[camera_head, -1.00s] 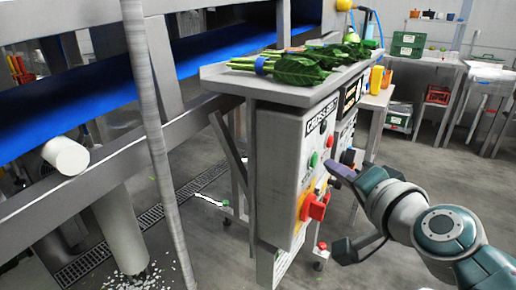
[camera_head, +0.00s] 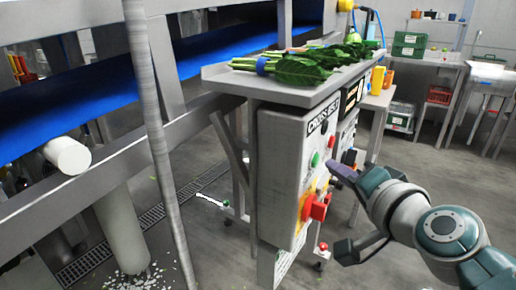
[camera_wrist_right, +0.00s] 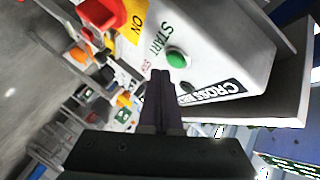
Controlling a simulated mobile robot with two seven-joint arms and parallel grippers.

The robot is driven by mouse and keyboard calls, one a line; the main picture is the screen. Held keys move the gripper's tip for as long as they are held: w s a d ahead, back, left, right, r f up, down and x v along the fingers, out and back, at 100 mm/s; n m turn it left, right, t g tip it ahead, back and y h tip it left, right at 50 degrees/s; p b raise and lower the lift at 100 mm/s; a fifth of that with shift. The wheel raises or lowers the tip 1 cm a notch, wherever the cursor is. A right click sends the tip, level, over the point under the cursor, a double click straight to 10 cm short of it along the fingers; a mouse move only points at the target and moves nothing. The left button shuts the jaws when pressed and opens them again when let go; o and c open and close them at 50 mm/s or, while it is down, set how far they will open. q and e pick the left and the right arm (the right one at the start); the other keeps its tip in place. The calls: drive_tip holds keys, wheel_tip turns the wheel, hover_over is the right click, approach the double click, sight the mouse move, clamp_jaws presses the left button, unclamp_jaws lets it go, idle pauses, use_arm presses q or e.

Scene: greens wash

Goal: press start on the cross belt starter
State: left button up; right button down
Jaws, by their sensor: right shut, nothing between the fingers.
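The cross belt starter (camera_head: 278,180) is a grey box under a steel shelf, with a "CROSS BELT" label on its upper face. Its green start button (camera_head: 315,160) sits below the label; in the right wrist view the green button (camera_wrist_right: 177,58) is beside the word START. A red button shows near it in the head view, and a big red switch (camera_head: 316,207) on a yellow plate sits lower. My right gripper (camera_head: 335,167) is shut and empty, its tips close to the button. In the wrist view its tips (camera_wrist_right: 160,76) point just beside the green button, apparently apart from it. My left gripper is not in view.
Bunches of leafy greens (camera_head: 300,68) lie on the steel shelf (camera_head: 285,90) above the box. A blue conveyor belt (camera_head: 70,113) in a steel frame runs behind at left. Grey floor (camera_head: 420,185) lies open at right, before tables with crates.

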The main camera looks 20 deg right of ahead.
idle(0.7)
drive_tip(key=shift+w+a, duration=0.3)
drive_tip(key=shift+w+a, duration=0.35)
idle(1.0)
drive_tip(key=shift+s+d, duration=0.55)
drive_tip(key=shift+s, duration=0.1)
drive_tip(key=shift+d, duration=0.1)
